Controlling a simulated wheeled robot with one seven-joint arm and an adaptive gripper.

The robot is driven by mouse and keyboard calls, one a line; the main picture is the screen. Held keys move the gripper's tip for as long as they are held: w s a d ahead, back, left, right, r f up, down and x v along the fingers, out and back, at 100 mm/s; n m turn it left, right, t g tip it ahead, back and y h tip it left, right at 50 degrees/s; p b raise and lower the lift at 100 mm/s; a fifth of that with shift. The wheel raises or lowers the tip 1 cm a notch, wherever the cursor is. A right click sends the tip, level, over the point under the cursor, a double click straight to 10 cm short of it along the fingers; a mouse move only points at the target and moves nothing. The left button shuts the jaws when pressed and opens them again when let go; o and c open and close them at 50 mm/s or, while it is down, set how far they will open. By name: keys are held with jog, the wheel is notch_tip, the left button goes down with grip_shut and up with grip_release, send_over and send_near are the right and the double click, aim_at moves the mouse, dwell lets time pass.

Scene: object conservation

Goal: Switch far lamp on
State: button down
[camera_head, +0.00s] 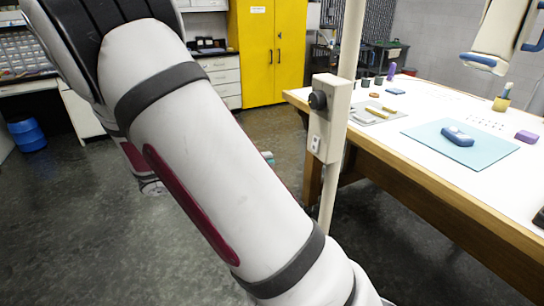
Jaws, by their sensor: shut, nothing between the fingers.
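A pale lamp-like fixture with blue edges (503,28) hangs over the far right side of the table, cut off by the top edge. I cannot tell whether it is lit. A pale control box (328,140) is fixed to an upright pole beside the table's left end. It carries a round black knob (318,100) and, below it, a small white switch plate (316,145). I cannot read the position of either. My gripper is outside the picture.
The white-topped wooden table (430,105) holds a teal mat (435,132) with a blue object (457,137), a grey tray (372,115) and several small items. A yellow cabinet (265,50) and a blue barrel (27,135) stand behind. Dark floor lies open between.

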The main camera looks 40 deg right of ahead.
jog(key=p+x, duration=0.1)
jog(key=x, duration=1.1)
jog(key=shift+s+d+f+h, duration=0.15)
jog(key=shift+d+h, duration=0.2)
jog(key=shift+h, duration=0.05)
jog(key=f+b+v, duration=0.2)
jog(key=v, duration=1.1)
jog(key=shift+a+f, duration=0.15)
jog(key=shift+a, duration=0.25)
